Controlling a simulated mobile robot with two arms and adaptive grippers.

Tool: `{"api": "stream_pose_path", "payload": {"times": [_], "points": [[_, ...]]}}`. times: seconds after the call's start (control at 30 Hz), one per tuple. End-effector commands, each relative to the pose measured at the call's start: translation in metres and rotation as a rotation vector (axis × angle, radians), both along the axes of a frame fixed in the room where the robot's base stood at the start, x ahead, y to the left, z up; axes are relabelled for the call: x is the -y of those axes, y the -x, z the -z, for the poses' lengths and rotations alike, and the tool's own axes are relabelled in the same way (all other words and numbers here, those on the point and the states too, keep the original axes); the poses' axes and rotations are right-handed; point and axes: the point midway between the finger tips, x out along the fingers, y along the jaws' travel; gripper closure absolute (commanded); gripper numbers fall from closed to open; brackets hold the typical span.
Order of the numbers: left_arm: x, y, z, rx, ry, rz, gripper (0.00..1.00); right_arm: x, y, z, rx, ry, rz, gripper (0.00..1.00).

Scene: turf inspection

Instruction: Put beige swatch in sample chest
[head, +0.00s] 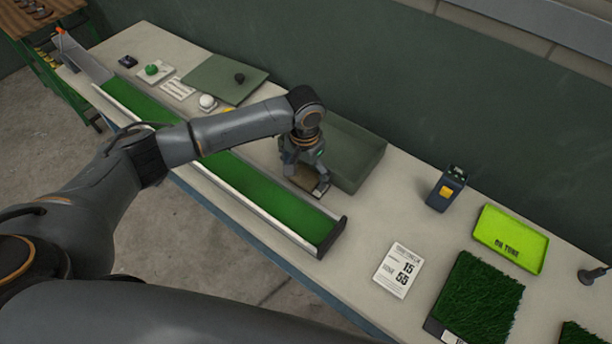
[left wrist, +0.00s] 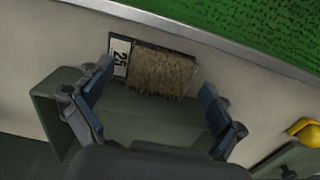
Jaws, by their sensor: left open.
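The beige swatch (left wrist: 162,72) is a tan, fibrous square with a white tag marked 25 at its left edge. It lies on the table between the green turf channel and the sample chest. In the head view, my gripper partly hides it. My left gripper (head: 306,182) points down over it. In the left wrist view, its fingers (left wrist: 158,100) are open on either side, apart from the swatch, with nothing held. The sample chest (head: 352,152) is an open grey-green box just behind the gripper; its wall also shows in the left wrist view (left wrist: 48,120). My right gripper is not in view.
The long turf channel (head: 262,195) runs along the front of the table. A grey-green flat panel (head: 222,75) lies to the left. To the right are a dark blue device (head: 446,188), a printed card (head: 397,270), a lime tray (head: 510,238) and a turf square (head: 477,298).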

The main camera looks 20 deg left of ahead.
Motion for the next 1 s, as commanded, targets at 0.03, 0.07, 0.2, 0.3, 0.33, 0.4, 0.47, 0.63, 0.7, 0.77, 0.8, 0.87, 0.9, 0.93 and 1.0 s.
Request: {"api": "stream_pose_path", "payload": {"times": [0.03,0.07,0.2,0.3,0.33,0.4,0.47,0.63,0.7,0.77,0.8,0.87,0.9,0.93,1.0], "points": [[0.000,0.000,0.000,0.000,0.000,0.000,0.06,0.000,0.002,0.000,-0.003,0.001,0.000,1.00],[0.000,0.000,0.000,0.000,0.000,0.000,0.06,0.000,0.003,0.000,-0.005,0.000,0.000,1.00],[0.000,0.000,0.000,0.000,0.000,0.000,0.24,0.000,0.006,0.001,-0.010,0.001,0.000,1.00],[0.000,0.000,0.000,0.000,0.000,0.000,0.44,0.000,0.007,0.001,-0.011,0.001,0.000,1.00],[0.000,0.000,0.000,0.000,0.000,0.000,0.46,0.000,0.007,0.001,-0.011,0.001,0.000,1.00],[0.000,0.000,0.000,0.000,0.000,0.000,0.46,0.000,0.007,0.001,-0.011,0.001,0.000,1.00],[0.000,0.000,0.000,0.000,0.000,0.000,0.49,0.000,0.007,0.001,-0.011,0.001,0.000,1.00],[0.000,0.000,-0.001,0.000,0.000,0.000,0.49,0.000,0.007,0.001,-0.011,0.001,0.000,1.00],[0.000,0.000,-0.001,0.000,0.000,0.000,0.49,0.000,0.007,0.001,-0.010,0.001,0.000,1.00],[0.000,0.000,-0.003,0.001,0.000,-0.001,0.49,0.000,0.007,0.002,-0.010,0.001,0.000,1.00],[0.000,-0.001,-0.005,0.001,0.000,-0.001,0.49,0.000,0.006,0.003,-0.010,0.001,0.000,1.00],[0.000,-0.001,-0.010,0.002,0.002,-0.001,0.49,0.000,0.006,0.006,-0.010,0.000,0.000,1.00],[0.000,-0.001,-0.014,0.002,0.002,0.000,0.49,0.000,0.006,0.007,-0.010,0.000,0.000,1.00],[0.001,-0.001,-0.017,0.003,0.002,0.000,0.49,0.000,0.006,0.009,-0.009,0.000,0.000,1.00],[0.001,-0.001,-0.027,0.004,0.004,0.000,0.49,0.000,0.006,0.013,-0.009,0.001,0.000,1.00]]}}
